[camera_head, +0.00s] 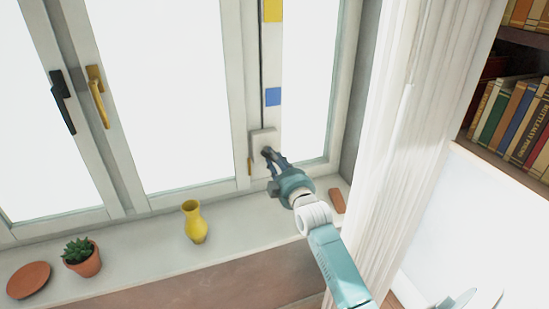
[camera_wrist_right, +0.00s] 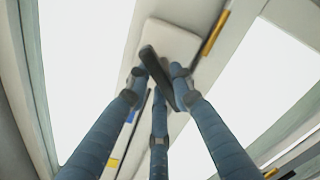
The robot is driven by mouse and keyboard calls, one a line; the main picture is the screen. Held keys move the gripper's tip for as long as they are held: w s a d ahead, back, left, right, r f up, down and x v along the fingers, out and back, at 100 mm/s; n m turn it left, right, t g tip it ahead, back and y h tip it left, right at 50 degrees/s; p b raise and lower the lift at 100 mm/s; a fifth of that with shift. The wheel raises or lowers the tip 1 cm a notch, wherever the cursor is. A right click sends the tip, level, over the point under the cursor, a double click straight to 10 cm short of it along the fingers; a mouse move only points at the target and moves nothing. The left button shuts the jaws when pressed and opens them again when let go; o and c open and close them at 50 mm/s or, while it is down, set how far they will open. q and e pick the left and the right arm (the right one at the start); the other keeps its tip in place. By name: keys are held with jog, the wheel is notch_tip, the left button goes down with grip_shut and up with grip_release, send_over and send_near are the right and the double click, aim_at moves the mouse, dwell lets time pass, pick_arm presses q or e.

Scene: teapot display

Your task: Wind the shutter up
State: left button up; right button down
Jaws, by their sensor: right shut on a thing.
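A pale winder box (camera_head: 262,139) is fixed low on the window frame. It also shows in the wrist view (camera_wrist_right: 168,40), with a dark crank handle (camera_wrist_right: 152,62) sticking out of it. My right gripper (camera_head: 270,155) is shut on the crank handle, its blue fingers around it in the wrist view (camera_wrist_right: 158,88); the fingers hide part of the handle. A pale vertical strip above the box carries a yellow patch (camera_head: 273,10) and a blue patch (camera_head: 273,96). The window panes are bright, and no shutter shows across them. My left gripper is not in view.
On the sill (camera_head: 150,248) stand a yellow vase (camera_head: 194,222), a potted succulent (camera_head: 82,258) and a terracotta saucer (camera_head: 28,280). A small brown block (camera_head: 337,200) lies near my right wrist. A white curtain (camera_head: 395,130) and bookshelf (camera_head: 520,115) are at the right.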

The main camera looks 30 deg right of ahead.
jog(key=m+p, duration=0.1)
jog(key=m, duration=0.3)
jog(key=shift+d+r+m, duration=0.1)
jog(key=shift+r+m, duration=0.05)
jog(key=shift+m, duration=0.15)
jog(key=m+p, duration=0.1)
jog(key=m, duration=0.4)
jog(key=shift+p, duration=0.3)
jog(key=m, duration=0.5)
jog(key=shift+f+m+p, duration=0.3)
jog(key=shift+m+p, duration=0.1)
jog(key=shift+f+m, duration=0.15)
jog(key=shift+m, duration=2.45)
jog(key=shift+a, duration=0.2)
jog(key=c, duration=1.5)
grip_release()
jog(key=shift+f, duration=0.1)
